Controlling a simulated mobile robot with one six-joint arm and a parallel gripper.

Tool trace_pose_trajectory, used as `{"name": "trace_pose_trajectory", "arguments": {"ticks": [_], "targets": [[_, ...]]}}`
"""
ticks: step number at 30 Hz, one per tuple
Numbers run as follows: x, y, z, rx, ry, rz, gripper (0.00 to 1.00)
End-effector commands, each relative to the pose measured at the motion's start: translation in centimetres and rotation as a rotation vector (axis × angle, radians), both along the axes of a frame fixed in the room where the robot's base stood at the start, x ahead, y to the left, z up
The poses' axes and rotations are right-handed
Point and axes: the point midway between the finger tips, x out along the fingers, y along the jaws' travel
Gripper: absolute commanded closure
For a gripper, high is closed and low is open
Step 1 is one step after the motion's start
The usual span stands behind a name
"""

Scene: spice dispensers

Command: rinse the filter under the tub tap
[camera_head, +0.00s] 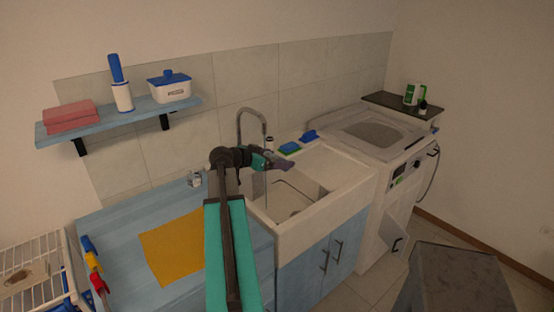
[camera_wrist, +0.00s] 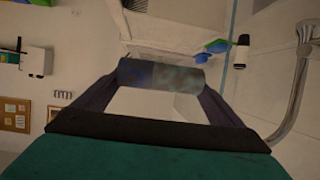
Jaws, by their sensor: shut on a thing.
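My gripper (camera_head: 283,164) is over the white tub (camera_head: 334,198), close to the tap (camera_head: 252,113) and to the right of its curved spout. In the wrist view its dark fingers are shut on a grey-blue, mottled roll-like piece (camera_wrist: 161,75), which looks like the filter. It spans the gap between the fingertips. The tap (camera_wrist: 297,85) shows at the right of the wrist view, apart from the filter. In the head view the filter is too small to tell from the fingers. I cannot tell whether water is running.
Blue and green items (camera_head: 289,147) sit on the tub's back ledge. A blue counter (camera_head: 119,254) with a yellow cloth (camera_head: 172,246) is left of the tub. A white machine (camera_head: 375,135) stands to the right. A shelf (camera_head: 120,117) hangs on the wall at left.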

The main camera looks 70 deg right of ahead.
Motion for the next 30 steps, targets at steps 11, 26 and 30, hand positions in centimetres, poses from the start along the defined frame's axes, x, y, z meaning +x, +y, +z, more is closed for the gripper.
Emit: {"name": "trace_pose_trajectory", "arguments": {"ticks": [11,26,30], "targets": [[1.2,-2.3,-0.4,0.000,0.001,0.000,0.36],[2.6,-5.1,-1.0,0.000,0.001,-0.002,0.36],[3.0,-6.0,-1.6,0.000,0.000,-0.001,0.36]]}}
